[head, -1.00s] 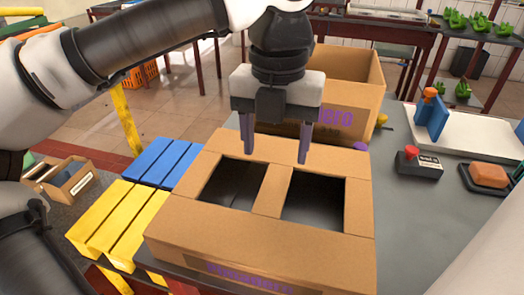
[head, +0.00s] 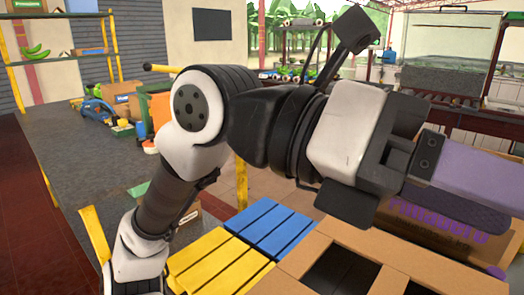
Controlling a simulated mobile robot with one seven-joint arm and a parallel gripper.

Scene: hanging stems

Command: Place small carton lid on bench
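A brown carton with a windowed top (head: 300,262) shows in part at the lower right of the head view. Its top has two dark rectangular openings, and the frame edge cuts it off. I cannot tell whether that top is a separate lid. My gripper (head: 485,195) is large and close to the camera at the right, pointing right. Its purple and dark fingers overlap in the picture and the frame edge cuts off the purple one, so their gap is hidden. I see nothing held between them. I cannot make out the bench surface beside the carton.
A second carton with purple lettering (head: 435,228) stands behind the windowed one, partly hidden by my gripper. Yellow slats (head: 222,262) and blue slats (head: 268,228) lie left of the cartons. Shelves (head: 62,58) stand at the far left.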

